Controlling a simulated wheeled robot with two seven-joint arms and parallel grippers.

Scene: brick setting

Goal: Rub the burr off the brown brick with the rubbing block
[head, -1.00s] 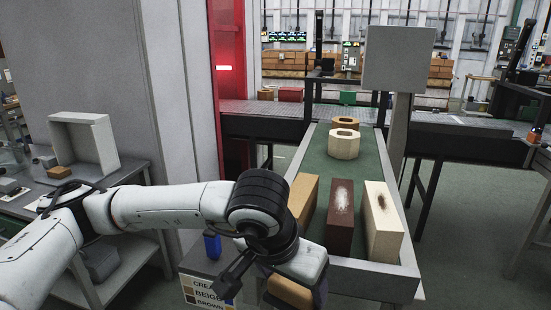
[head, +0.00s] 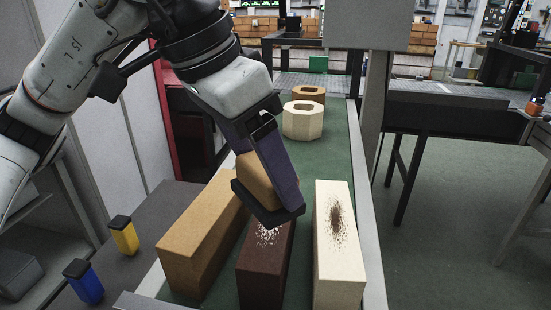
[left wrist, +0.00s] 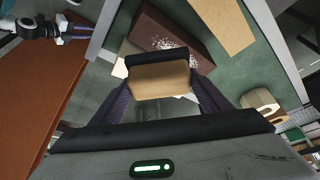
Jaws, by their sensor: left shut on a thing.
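The brown brick (head: 264,268) lies lengthwise between a tan brick (head: 203,238) and a cream brick (head: 340,270). White speckles (head: 268,236) mark its top, partly hidden by my gripper; they also show on the brown brick in the left wrist view (left wrist: 165,38). My left gripper (head: 264,190) is shut on the tan rubbing block (head: 256,178), which shows between the fingers in the left wrist view (left wrist: 160,82). The block is over the far part of the brown brick; I cannot tell whether they touch. A white arm with purple fingers, apparently my right gripper (left wrist: 80,32), shows small in the left wrist view.
The cream brick has a dark brown speckled patch. Two hollow blocks, cream (head: 302,122) and tan (head: 308,94), stand farther back on the green surface (head: 335,150). Yellow (head: 123,236) and blue (head: 84,283) dark-topped pieces stand at left. A grey post (head: 374,130) rises at right.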

